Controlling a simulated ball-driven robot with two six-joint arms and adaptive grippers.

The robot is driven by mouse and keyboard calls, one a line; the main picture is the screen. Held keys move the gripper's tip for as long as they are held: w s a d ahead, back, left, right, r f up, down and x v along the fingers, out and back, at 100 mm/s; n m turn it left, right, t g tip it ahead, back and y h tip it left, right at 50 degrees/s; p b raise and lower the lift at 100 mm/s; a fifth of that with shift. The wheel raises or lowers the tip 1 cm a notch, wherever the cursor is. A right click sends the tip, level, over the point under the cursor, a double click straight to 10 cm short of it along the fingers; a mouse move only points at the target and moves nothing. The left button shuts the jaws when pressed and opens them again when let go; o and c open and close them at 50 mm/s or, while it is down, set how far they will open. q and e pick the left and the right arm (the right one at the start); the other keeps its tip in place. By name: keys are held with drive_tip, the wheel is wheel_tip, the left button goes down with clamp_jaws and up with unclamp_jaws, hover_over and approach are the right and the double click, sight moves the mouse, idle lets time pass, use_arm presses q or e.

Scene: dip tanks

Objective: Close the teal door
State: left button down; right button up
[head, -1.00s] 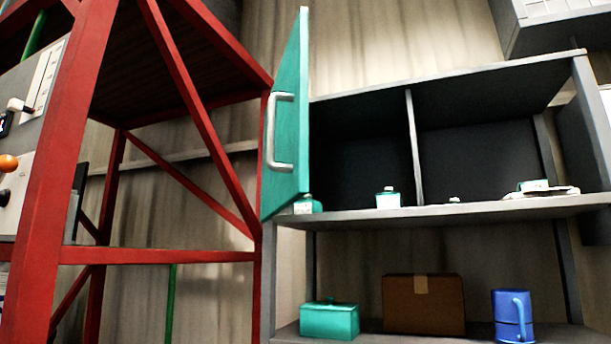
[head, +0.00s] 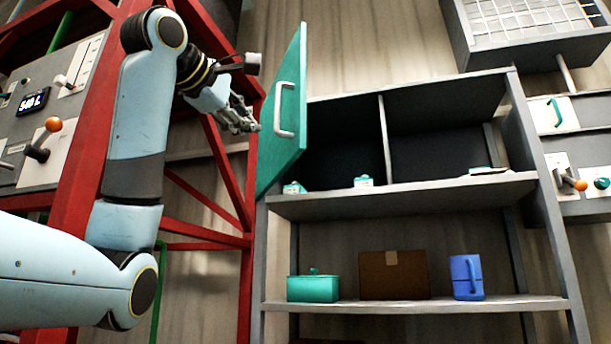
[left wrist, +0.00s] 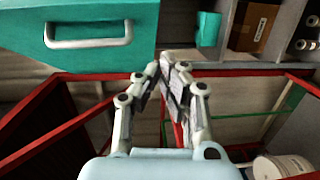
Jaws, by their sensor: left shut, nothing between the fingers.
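The teal door (head: 290,136) stands swung open at the left side of the grey shelf's upper compartment, its metal handle (head: 284,110) on the outer face. The door also shows in the left wrist view (left wrist: 100,15), with its handle (left wrist: 88,34) at the upper left. My left gripper (head: 254,127) is shut and empty, just left of the door and close to it in the head view. I cannot tell whether it touches the door. My right gripper is not in view.
A red frame (head: 72,215) stands left of the shelf, behind my left arm. The shelf board (head: 405,200) carries small teal-lidded jars (head: 363,181). Panels with levers (head: 570,180) are at the right.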

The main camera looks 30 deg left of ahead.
use_arm(q)
drive_tip(key=s+r, duration=0.2)
drive_tip(key=p, duration=0.3)
approach(292, 141)
drive_tip(key=w+a, duration=0.2)
drive_tip(key=a, duration=0.1)
drive_tip(key=shift+w+d+f+t+p, duration=0.2)
drive_tip(key=shift+w+d+p, duration=0.15)
drive_tip(key=shift+w+d, duration=0.25)
drive_tip(key=shift+w+d+f+t+p, duration=0.2)
drive_tip(key=shift+w+d+p, duration=0.15)
drive_tip(key=shift+w+d, duration=0.45)
drive_tip(key=shift+d, duration=0.05)
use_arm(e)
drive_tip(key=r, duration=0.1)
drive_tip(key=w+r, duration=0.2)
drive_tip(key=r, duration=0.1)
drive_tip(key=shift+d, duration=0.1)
